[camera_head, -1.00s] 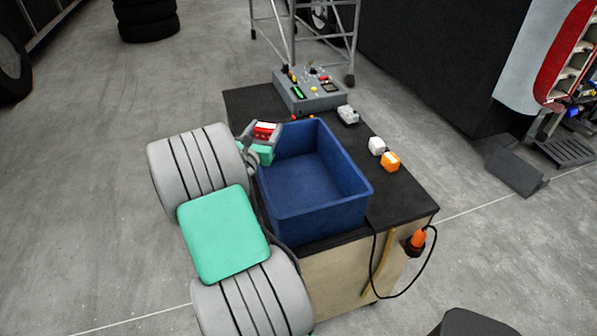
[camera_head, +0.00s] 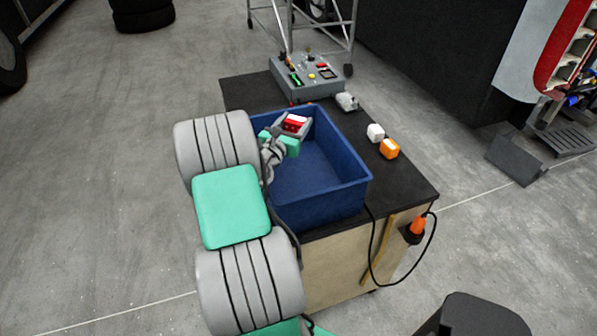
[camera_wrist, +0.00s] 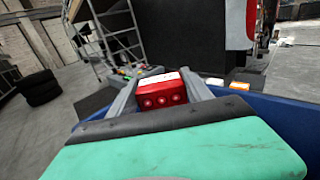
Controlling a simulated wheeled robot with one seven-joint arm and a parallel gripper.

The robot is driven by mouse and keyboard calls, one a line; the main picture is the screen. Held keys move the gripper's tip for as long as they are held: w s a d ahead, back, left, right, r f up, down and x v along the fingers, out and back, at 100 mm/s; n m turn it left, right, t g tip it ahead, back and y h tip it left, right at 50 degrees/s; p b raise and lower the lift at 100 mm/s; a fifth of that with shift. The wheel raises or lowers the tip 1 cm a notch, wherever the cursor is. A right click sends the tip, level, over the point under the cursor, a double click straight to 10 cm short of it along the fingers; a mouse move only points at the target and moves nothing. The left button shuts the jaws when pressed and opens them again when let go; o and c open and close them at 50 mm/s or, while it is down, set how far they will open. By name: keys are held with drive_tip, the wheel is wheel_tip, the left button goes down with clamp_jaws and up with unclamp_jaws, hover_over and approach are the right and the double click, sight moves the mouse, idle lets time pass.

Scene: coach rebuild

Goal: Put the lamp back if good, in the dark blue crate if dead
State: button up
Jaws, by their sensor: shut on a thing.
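A red lamp with a white part (camera_head: 295,122) is held between the fingers of my gripper (camera_head: 292,125). In the wrist view the lamp (camera_wrist: 160,92) shows a red face with several round spots, between the two grey fingers of my gripper (camera_wrist: 158,90). My gripper is shut on it, over the far left part of the dark blue crate (camera_head: 345,190). The crate stands on the black-topped bench, and the part of its floor that I can see is empty. The crate's rim (camera_wrist: 290,103) also shows in the wrist view.
A grey test box (camera_head: 308,76) with switches stands at the bench's far end. A grey-white piece (camera_head: 346,101), a white block (camera_head: 375,132) and an orange block (camera_head: 389,149) lie right of the crate. An orange-handled tool (camera_head: 417,227) with a black cable hangs on the bench's side.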

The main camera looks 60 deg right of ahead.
drive_tip(key=shift+r, duration=0.1)
drive_tip(key=o, duration=1.7)
drive_tip(key=shift+a+f, duration=0.2)
drive_tip(key=shift+a, duration=0.2)
drive_tip(key=a+b, duration=0.2)
drive_tip(key=a, duration=0.4)
drive_tip(key=shift+a+r, duration=0.1)
drive_tip(key=shift+a, duration=0.05)
drive_tip(key=shift+s+a, duration=0.15)
drive_tip(key=shift+a, duration=0.2)
